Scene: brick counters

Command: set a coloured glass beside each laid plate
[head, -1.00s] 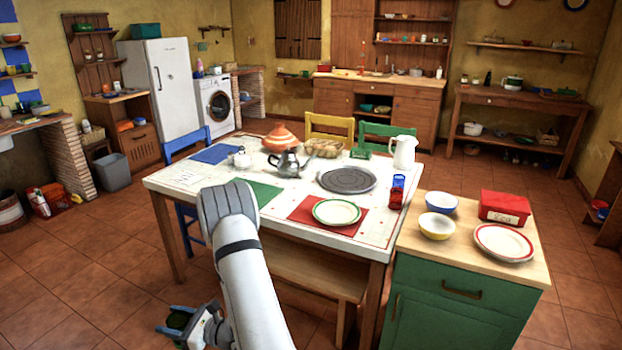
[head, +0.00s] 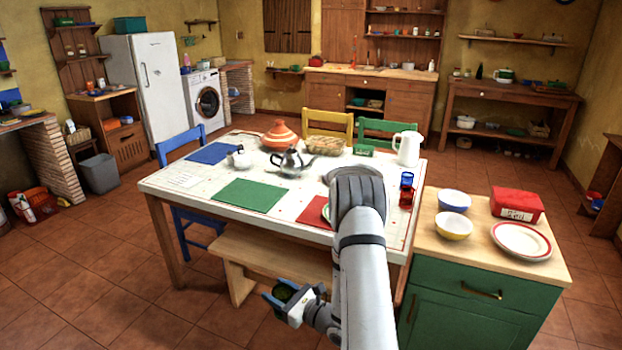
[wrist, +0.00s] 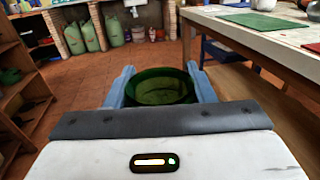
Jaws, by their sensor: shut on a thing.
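My gripper (head: 284,296) is shut on a dark green glass (head: 286,291), held low in front of the table. In the wrist view the green glass (wrist: 161,88) sits between the two blue fingers. A red mat (head: 313,212) lies on the white table (head: 240,160), mostly hidden by my arm; only a sliver of the plate on it shows. A blue glass (head: 407,179) and a red glass (head: 405,198) stand at the table's right end. A green mat (head: 246,195) and a blue mat (head: 213,153) are bare.
A wooden bench (head: 270,262) stands close behind my gripper. A teapot (head: 290,162), a tagine (head: 279,136) and a white jug (head: 407,148) stand on the table. A green cabinet (head: 470,308) at the right holds bowls, a red box (head: 516,204) and a plate (head: 520,240).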

